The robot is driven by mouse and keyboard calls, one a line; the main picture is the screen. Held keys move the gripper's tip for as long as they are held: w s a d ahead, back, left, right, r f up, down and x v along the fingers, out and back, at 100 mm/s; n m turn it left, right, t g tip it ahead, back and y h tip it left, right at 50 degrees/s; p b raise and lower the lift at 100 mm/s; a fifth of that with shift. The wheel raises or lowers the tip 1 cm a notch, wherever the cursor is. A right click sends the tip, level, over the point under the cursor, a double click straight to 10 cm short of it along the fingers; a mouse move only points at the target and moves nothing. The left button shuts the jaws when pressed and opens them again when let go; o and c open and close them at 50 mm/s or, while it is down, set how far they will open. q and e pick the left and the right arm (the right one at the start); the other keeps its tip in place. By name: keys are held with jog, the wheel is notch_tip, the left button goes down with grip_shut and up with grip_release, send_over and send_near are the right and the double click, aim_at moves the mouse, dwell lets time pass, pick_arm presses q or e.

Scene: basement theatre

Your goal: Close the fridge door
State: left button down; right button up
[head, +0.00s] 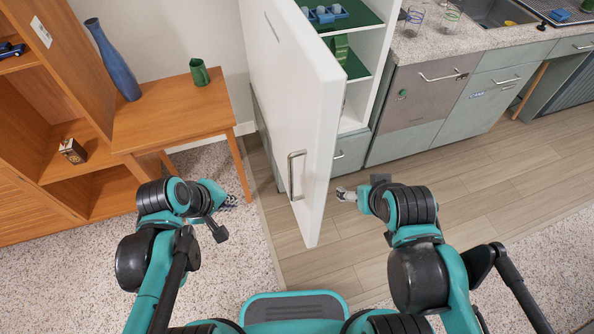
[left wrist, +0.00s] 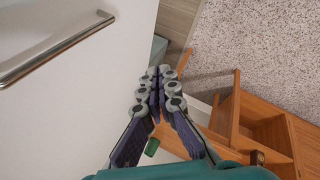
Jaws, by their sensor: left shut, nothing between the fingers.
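The white fridge door (head: 290,110) stands open, swung out toward me, with its metal handle (head: 294,176) on the left-facing outer side. The fridge interior (head: 356,68) shows to the right of the door. My left gripper (head: 229,202) is left of the door, on its outer side, apart from the handle. In the left wrist view its fingers (left wrist: 166,72) are shut and empty, with the door (left wrist: 70,110) and handle (left wrist: 55,47) to the left. My right gripper (head: 344,194) is just right of the door's edge, on the inner side; its fingers are too small to judge.
A wooden side table (head: 172,112) with a blue vase (head: 113,62) and green mug (head: 199,72) stands left of the door. A wooden shelf (head: 85,150) is farther left. Grey-green counter cabinets (head: 405,140) line the right. Wood floor (head: 470,180) is clear there.

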pick_arm(q)
jog(key=d+r+n+g+h+p, duration=0.2)
jog(key=d+r+n+h+p, duration=0.35)
jog(key=n, duration=0.55)
pick_arm(e)
notch_tip(320, 180, up, 8)
pick_arm(q)
jog(key=n+b, duration=0.2)
jog(key=b, duration=0.3)
send_near(310, 192)
jog(key=shift+x, duration=2.9)
pick_arm(e)
jog(key=shift+f, duration=2.7)
pick_arm(q)
jog(key=shift+d, duration=0.1)
